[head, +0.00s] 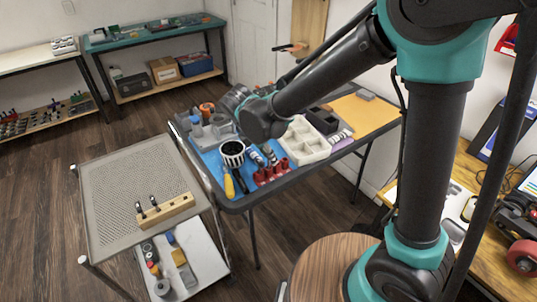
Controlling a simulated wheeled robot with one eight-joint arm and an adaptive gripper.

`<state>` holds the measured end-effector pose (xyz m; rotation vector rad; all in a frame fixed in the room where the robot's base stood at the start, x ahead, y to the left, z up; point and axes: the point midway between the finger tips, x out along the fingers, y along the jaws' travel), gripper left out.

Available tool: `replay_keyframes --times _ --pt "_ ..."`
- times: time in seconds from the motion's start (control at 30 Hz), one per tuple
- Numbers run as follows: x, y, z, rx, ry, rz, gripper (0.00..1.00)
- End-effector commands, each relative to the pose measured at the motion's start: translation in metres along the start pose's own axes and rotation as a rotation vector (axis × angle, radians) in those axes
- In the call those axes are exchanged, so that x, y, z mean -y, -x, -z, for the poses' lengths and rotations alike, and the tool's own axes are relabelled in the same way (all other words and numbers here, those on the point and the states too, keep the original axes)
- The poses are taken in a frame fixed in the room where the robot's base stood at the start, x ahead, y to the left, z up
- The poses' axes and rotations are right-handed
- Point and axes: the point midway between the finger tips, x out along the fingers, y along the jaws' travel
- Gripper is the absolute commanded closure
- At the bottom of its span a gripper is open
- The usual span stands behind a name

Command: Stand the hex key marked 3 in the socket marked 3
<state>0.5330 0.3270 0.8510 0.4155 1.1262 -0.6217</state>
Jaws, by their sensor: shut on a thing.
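A wooden block (178,206) lies on the perforated top of the cart at the left front. Two small dark pieces stand upright in it, one near its left end (140,210) and one just right of that (153,203). They look like hex keys, but their marks and the block's socket marks are too small to read. My gripper (235,97) is at the end of my arm, above the far left part of the blue mat and well away from the block. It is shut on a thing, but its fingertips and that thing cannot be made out.
The table's blue mat (214,158) is crowded: a white compartment tray (304,141), a red holder (272,172), a black-and-white cup (232,153) and a yellow-handled tool (229,185). The cart's perforated top (125,180) is bare around the block. Its lower shelf holds loose items.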

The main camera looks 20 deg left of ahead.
Motion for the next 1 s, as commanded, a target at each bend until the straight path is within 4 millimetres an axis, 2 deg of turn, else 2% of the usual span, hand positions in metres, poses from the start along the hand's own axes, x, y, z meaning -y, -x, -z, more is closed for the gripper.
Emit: replay_keyframes --times 0.87,0.9,1.0 --pt "0.0001 -0.0065 0.0027 0.0 0.0 0.0 0.95" --pt "0.0001 -0.0065 0.0027 0.0 0.0 0.0 0.64" --pt "0.0001 -0.0065 0.0027 0.0 0.0 0.0 0.51"
